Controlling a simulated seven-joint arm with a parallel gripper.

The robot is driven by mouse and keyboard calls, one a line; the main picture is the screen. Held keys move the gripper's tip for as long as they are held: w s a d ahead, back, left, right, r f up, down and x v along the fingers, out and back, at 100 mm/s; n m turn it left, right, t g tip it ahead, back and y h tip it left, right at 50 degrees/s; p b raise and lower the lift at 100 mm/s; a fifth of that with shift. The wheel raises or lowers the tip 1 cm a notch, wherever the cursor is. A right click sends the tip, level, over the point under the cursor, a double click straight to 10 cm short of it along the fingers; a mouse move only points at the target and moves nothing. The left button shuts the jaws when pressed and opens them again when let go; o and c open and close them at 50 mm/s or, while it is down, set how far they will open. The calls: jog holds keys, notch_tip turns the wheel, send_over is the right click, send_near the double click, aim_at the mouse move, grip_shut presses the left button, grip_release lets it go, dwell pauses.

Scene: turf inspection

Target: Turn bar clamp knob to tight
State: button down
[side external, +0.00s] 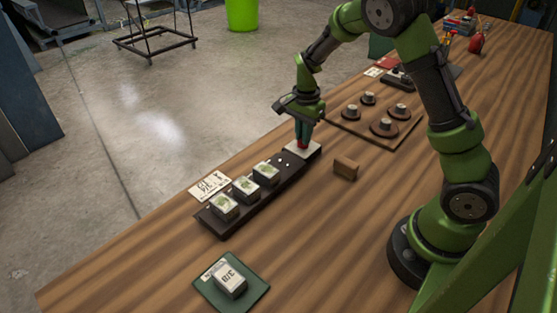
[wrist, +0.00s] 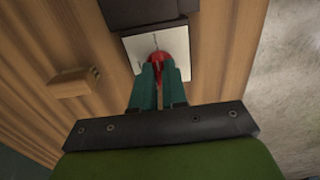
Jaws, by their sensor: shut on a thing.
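The bar clamp knob is red and shows in the wrist view (wrist: 157,57), between the tips of my gripper (wrist: 159,72). It sits on a white plate (wrist: 180,50) with thin dark marks, at the end of a dark bar. In the side view my gripper (side external: 304,140) points down onto the white plate (side external: 313,153) at the far end of the dark bar (side external: 236,222). My teal fingers are shut on the knob and cover most of it. I cannot tell which mark the knob points to.
Several pale blocks with green tops (side external: 246,188) stand on the bar. A small brown block (side external: 346,168) lies right of the plate. A wooden board (side external: 352,131) with several round knobs lies behind. A green mat (side external: 255,291) with a labelled block (side external: 229,284) is at the front.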

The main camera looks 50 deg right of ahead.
jog(key=shift+r, duration=0.1)
jog(key=c, duration=1.2)
grip_release()
jog(key=shift+o, duration=0.2)
notch_tip(320, 180, up, 17)
